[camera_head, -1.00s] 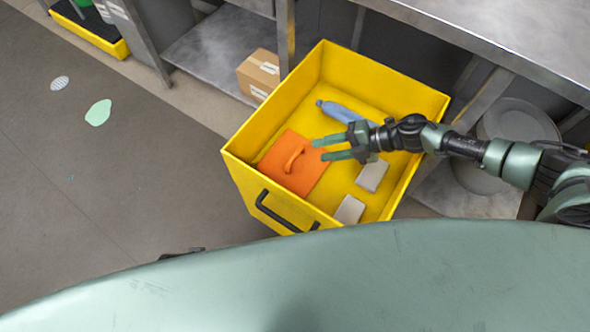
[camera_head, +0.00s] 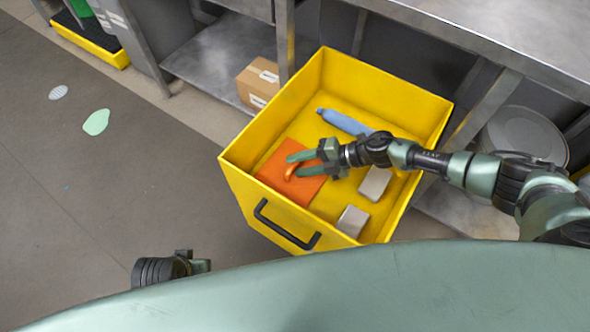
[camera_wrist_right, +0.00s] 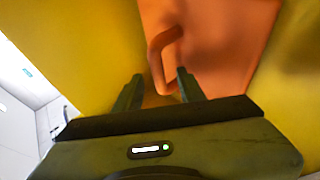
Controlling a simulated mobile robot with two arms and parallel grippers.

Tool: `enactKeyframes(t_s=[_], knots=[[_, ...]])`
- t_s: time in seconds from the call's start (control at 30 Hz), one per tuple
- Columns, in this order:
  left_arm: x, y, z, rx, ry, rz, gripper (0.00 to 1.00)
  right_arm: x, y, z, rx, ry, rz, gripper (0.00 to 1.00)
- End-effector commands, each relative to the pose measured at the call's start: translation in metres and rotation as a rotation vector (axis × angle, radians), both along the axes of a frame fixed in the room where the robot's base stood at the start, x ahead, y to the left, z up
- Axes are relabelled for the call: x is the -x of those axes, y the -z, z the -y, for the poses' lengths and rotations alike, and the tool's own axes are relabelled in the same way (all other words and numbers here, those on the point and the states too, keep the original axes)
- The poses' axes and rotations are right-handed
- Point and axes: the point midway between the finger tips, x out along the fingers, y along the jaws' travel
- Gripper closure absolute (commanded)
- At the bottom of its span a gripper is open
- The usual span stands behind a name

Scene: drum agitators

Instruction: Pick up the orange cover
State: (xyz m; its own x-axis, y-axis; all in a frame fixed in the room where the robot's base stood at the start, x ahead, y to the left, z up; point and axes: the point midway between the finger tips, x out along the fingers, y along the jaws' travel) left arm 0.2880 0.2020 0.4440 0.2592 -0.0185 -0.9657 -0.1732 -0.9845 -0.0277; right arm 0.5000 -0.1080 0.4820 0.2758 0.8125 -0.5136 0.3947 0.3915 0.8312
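The orange cover (camera_head: 301,190) is a flat square plate with a raised handle (camera_head: 291,167). It lies in the left part of the yellow bin (camera_head: 240,165). My right gripper (camera_head: 288,166) is open over the cover, its fingers near the handle. In the right wrist view the cover (camera_wrist_right: 225,40) lies ahead, and the handle (camera_wrist_right: 160,50) rises close to the tips of the open fingers (camera_wrist_right: 158,80). The handle does not look gripped. My left arm shows at the lower left (camera_head: 175,268); its finger state is unclear.
A blue bottle (camera_head: 343,121) and two grey blocks (camera_head: 375,184) (camera_head: 352,221) lie in the bin. The bin's walls and black front handle (camera_head: 285,226) surround them. A metal table (camera_head: 490,35) stands behind, with a cardboard box (camera_head: 257,82) on its lower shelf. The floor at left is mostly clear.

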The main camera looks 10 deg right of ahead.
Motion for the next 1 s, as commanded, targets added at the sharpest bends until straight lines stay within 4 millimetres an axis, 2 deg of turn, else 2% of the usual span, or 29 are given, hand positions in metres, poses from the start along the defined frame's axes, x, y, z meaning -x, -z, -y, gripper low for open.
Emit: enactKeyframes(t_s=[0.03, 0.17, 0.2, 1.0], knots=[[0.0001, 0.0001, 0.0, 0.0, 0.0, 0.0, 0.64, 0.0, -0.0002, 0.0001, 0.0, 0.0, 0.0, 0.6], [0.0, 0.0002, 0.0, 0.0, 0.0, 0.0, 0.64, 0.0001, -0.0003, 0.0002, 0.0, 0.0, 0.0, 0.96], [0.0, 0.0002, 0.0, 0.0, 0.0, 0.0, 0.64, 0.0002, -0.0002, 0.0003, 0.0, 0.0, 0.0, 1.0], [-0.0001, 0.0005, 0.0004, 0.001, 0.0, 0.0, 0.64, 0.0008, 0.0004, 0.0007, 0.0, -0.001, -0.002, 1.0]])
